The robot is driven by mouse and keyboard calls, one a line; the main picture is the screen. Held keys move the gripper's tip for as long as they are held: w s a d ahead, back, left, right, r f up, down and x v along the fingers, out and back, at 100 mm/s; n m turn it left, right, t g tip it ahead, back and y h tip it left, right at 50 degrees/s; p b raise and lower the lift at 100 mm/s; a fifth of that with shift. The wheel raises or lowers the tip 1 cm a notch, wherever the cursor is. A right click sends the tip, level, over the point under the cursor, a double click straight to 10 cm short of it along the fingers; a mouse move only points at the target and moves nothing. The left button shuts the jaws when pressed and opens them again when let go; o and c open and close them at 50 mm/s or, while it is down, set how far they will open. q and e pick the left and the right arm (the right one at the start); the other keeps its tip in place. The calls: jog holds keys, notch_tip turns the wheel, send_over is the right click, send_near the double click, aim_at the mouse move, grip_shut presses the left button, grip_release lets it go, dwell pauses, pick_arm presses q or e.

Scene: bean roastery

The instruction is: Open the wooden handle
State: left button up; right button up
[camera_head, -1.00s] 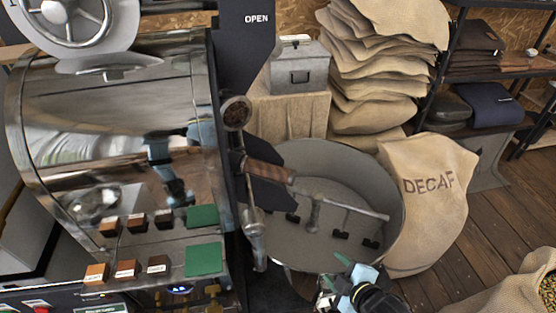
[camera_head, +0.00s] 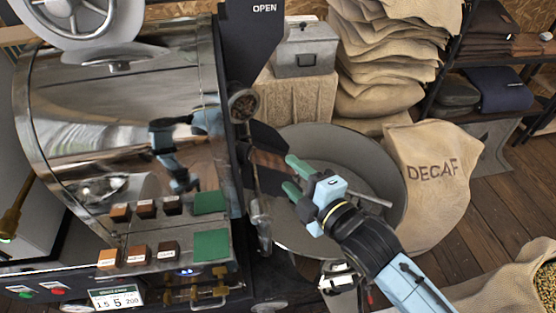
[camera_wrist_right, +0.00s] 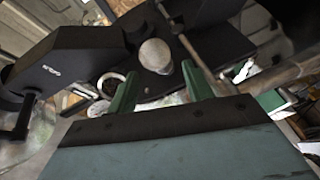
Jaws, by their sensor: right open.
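The wooden handle (camera_head: 268,161) is a short brown grip on the front of the roasting machine, beside a dark plate and above the left edge of the round cooling tray (camera_head: 387,168). My right gripper (camera_head: 291,174) is open, its green fingers just right of the handle and pointing at it; no contact can be made out. In the right wrist view, the open green fingers of my right gripper (camera_wrist_right: 158,88) flank a pale round shape, which I cannot identify for sure. My left gripper is not in view.
The shiny roaster drum (camera_head: 120,110) fills the left. A metal chute (camera_head: 261,225) hangs below the handle. A grey metal box (camera_head: 305,50), stacked sacks (camera_head: 385,60) and a DECAF sack (camera_head: 432,185) stand behind and right. Wooden floor (camera_head: 510,205) is clear at right.

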aim_at(286, 171)
jog(key=x, duration=0.6)
jog(key=shift+s, duration=0.1)
jog(key=shift+c, duration=0.3)
grip_shut()
